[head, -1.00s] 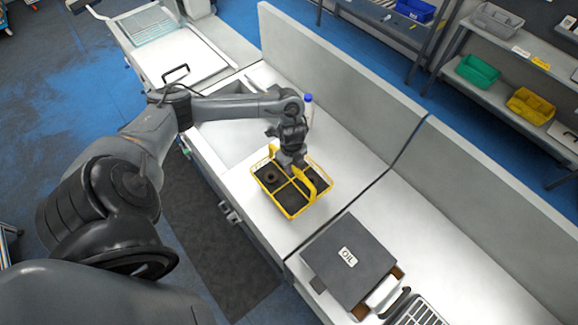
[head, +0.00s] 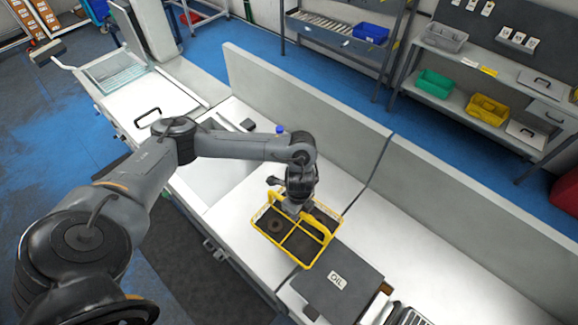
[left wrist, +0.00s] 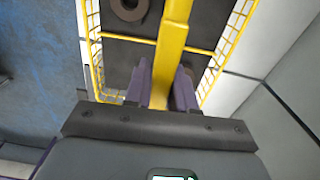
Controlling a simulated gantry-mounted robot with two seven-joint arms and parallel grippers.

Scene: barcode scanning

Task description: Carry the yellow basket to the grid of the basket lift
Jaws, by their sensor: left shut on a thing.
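The yellow basket (head: 268,237) is a wire-sided tray with dark floor sections and a tall yellow handle. It is over the white bench near the middle of the head view. My left gripper (head: 293,207) is above it, shut on the handle, which shows between its fingers (left wrist: 160,85) in the left wrist view. A dark round ring-like part (head: 277,227) lies in the basket and also shows in the left wrist view (left wrist: 130,8). A pale grid (head: 120,72), apparently the basket lift's, is at the far left end of the bench. My right gripper is not in view.
A blue-capped bottle (head: 280,130) stands behind my arm. A long low wall (head: 310,110) runs along the bench's back. A white panel with a black handle (head: 150,112) lies before the grid.

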